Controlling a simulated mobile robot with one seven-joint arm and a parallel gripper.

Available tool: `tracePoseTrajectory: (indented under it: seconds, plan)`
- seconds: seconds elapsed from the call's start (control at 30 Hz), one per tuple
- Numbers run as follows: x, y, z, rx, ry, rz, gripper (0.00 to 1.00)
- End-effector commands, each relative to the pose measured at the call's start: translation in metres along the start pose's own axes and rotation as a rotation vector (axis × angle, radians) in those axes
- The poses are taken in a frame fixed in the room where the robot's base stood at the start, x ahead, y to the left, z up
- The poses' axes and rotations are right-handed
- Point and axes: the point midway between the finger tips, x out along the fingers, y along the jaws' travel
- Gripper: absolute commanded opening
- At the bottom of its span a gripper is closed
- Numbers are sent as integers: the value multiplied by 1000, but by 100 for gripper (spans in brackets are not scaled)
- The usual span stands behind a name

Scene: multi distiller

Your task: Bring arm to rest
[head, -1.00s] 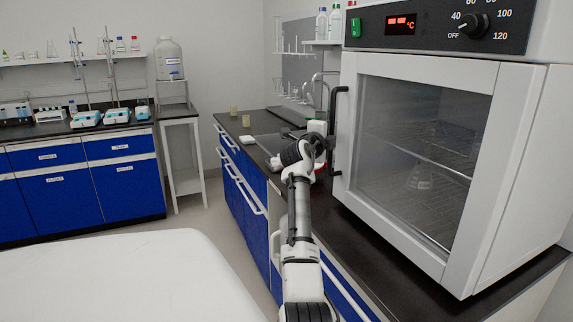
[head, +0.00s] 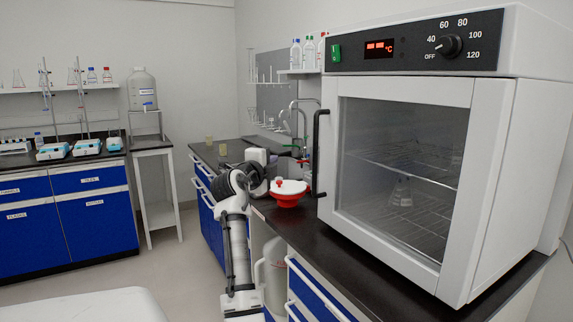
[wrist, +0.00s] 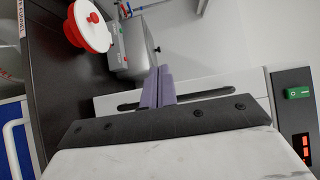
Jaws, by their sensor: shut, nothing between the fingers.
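My arm (head: 234,250) reaches up from the bottom of the head view, bent at a black joint above the edge of the dark counter. In the wrist view my gripper (wrist: 158,88) shows its two purple-grey fingers together, with nothing between them. The fingertips lie in front of the white oven's face and its black handle (wrist: 205,91), with a visible gap to the handle hard to judge. In the head view the gripper is mostly hidden behind the arm's upper joints, left of the oven.
The white oven (head: 489,180) stands on the right, door shut, a flask (head: 402,192) inside. A red bowl with a white lid (head: 288,193) sits on the counter (head: 335,235) close right of my arm. Open floor (head: 185,265) lies left. A white surface (head: 90,305) shows bottom left.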

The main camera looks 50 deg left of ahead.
Motion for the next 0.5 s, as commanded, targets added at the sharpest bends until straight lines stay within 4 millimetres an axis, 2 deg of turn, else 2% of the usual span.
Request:
tracePoseTrajectory:
  seconds: [0.33, 0.5]
  plan:
    - [-5, 0, 4, -2, -1, -2, 0]
    - [-9, -14, -13, -106, -30, -97, 0]
